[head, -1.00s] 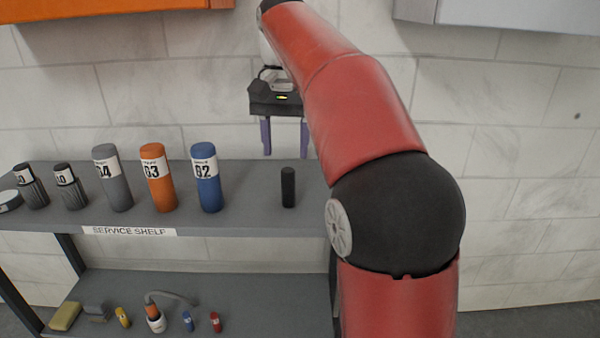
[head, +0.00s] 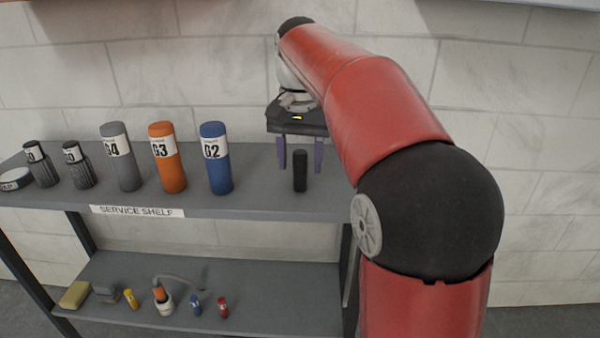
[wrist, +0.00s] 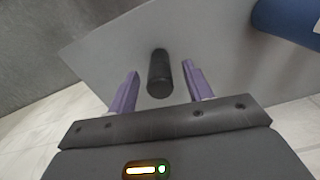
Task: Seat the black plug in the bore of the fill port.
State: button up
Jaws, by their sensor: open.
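The black plug (head: 300,171) stands upright on the top of the service shelf, right of the blue cylinder. It also shows in the wrist view (wrist: 160,74), between and a little beyond the two purple fingers. My gripper (head: 300,168) is open and empty, pointing down behind the plug in the head view, its fingers apart on either side. In the wrist view my gripper (wrist: 158,84) shows a gap on both sides of the plug. The fill port is not recognizable in either view.
Blue (head: 216,160), orange (head: 167,160) and grey (head: 121,160) labelled cylinders stand left of the plug on the shelf (head: 260,200). Dark knurled pieces (head: 78,168) are farther left. The lower shelf (head: 270,285) holds small bottles and a sponge (head: 76,294). A tiled wall stands behind.

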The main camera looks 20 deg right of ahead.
jog(key=c, duration=1.1)
jog(key=shift+o, duration=0.2)
notch_tip(320, 180, up, 10)
jog(key=p, duration=0.3)
